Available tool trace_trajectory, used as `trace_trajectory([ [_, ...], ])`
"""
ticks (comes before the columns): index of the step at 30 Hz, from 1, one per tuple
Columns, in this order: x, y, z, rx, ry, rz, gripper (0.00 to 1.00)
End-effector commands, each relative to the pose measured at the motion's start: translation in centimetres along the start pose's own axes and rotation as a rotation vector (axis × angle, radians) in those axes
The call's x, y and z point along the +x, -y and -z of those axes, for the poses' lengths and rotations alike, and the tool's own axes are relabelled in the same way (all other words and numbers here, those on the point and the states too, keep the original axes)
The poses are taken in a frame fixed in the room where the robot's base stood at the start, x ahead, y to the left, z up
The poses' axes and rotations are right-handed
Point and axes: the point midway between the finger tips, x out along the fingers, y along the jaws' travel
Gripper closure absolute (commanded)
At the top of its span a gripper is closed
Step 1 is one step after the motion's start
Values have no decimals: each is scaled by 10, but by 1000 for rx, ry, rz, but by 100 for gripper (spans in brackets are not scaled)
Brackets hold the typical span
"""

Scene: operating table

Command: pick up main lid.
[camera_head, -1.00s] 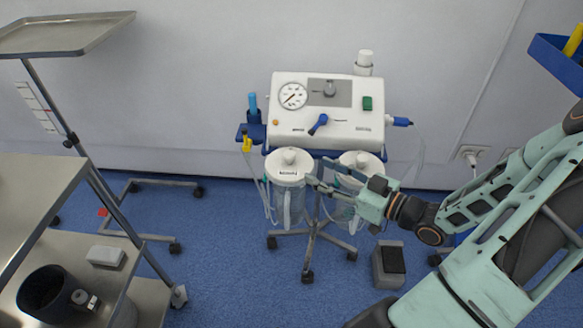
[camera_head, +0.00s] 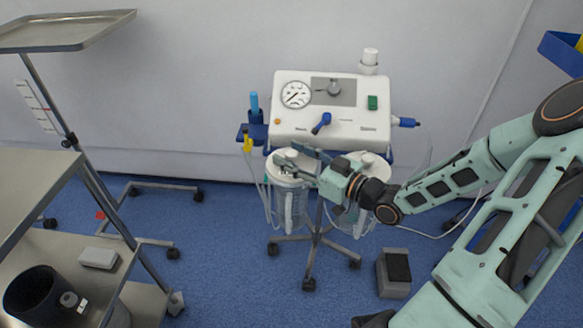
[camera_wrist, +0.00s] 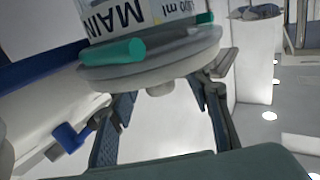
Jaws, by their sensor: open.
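The main lid (camera_head: 272,166) is a round white lid on the left clear canister (camera_head: 289,207) of the suction unit. In the wrist view, the picture is upside down. The lid (camera_wrist: 150,66) shows there with its small knob (camera_wrist: 160,89) and the "MAIN" label on the canister above it. My gripper (camera_head: 293,160) is over the lid in the head view and partly hides it. In the wrist view, my open gripper (camera_wrist: 160,98) has one finger on each side of the knob, with gaps visible. Contact with the lid's top cannot be told.
A second canister (camera_head: 352,215) stands to the right, partly behind my arm. The white pump housing (camera_head: 330,125) with a gauge is just behind the canisters. A blue holder (camera_head: 254,131) sits left of it. A steel cart (camera_head: 35,195) stands at the left.

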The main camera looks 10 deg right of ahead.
Motion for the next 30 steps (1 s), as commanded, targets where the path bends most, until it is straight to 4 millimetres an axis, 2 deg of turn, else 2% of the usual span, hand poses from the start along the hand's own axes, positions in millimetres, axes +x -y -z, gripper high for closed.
trace_trajectory([
  [7, 2, 0, 1, 0, 0, 0, 55],
  [19, 2, 0, 0, 0, 1, 0, 100],
  [30, 2, 0, 4, -2, 0, 0, 100],
])
